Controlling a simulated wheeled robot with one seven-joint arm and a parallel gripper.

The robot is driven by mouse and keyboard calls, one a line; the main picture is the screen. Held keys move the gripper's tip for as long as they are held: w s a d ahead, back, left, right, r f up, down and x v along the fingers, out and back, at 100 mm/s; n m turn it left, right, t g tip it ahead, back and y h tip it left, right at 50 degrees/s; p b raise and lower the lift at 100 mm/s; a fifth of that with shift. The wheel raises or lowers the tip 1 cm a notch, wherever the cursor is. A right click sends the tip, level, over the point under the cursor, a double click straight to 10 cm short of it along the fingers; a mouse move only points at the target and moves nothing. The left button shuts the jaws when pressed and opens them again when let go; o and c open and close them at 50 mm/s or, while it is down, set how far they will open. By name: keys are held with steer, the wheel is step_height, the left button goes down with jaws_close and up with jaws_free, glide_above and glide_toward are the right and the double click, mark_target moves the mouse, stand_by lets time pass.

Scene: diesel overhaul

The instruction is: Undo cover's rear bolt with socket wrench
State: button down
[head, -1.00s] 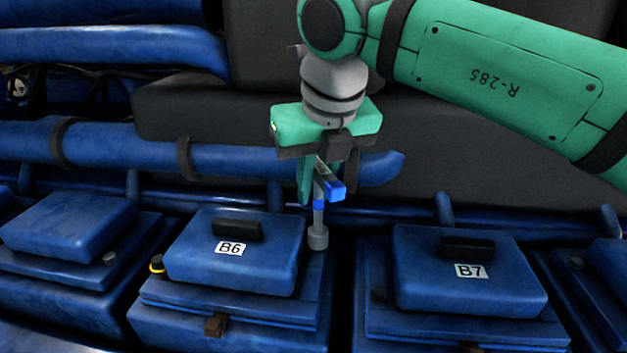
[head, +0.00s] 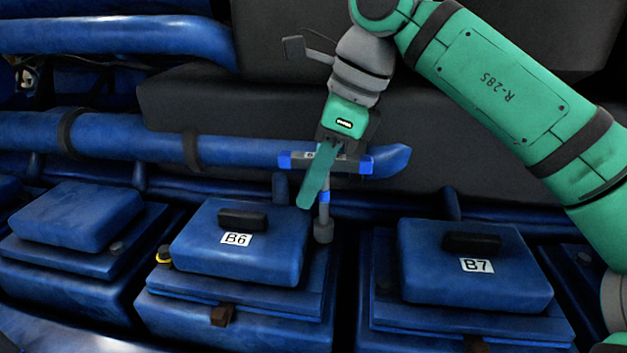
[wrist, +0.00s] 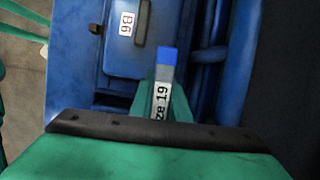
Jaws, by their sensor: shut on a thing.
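The socket wrench (head: 325,197) has a grey shaft and a T-handle with blue ends. It stands nearly upright at the right rear corner of the blue cover marked B6 (head: 265,262). Its socket (head: 323,231) sits down at the cover's edge and hides whatever is beneath it, so I cannot see the rear bolt. My gripper (head: 322,172) is shut on the wrench handle, above the cover. In the wrist view the handle (wrist: 163,95), with a label ending in 19, shows between my fingers, and the B6 cover (wrist: 117,62) lies beyond.
The cover marked B7 (head: 420,285) stands to the right, across a dark gap. A blue pipe (head: 240,152) runs behind the covers, close to the wrench.

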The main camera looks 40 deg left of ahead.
steer(key=shift+n, duration=0.4)
steer(key=n+h, duration=0.1)
steer(key=n, duration=0.3)
steer(key=d+n+g+h, duration=0.1)
steer(key=n, duration=0.3)
steer(key=d+n+h, duration=0.1)
steer(key=n+h, duration=0.1)
steer(key=n, duration=0.2)
steer(key=shift+s+r+n+g, duration=0.1)
steer(key=shift+s+n+g, duration=0.3)
steer(key=m, duration=0.2)
steer(key=r+m+y, duration=0.1)
steer(key=m, duration=0.1)
steer(key=a+m+y, duration=0.1)
steer(key=m, duration=0.2)
steer(key=shift+w+r, duration=0.2)
steer(key=shift+r, duration=0.05)
steer(key=m, duration=0.2)
steer(key=m+t+y, duration=0.1)
steer(key=m, duration=0.1)
steer(key=a+m, duration=0.1)
steer(key=m, duration=0.1)
steer(key=shift+w+t+y, duration=0.2)
steer(key=shift+t+y, duration=0.2)
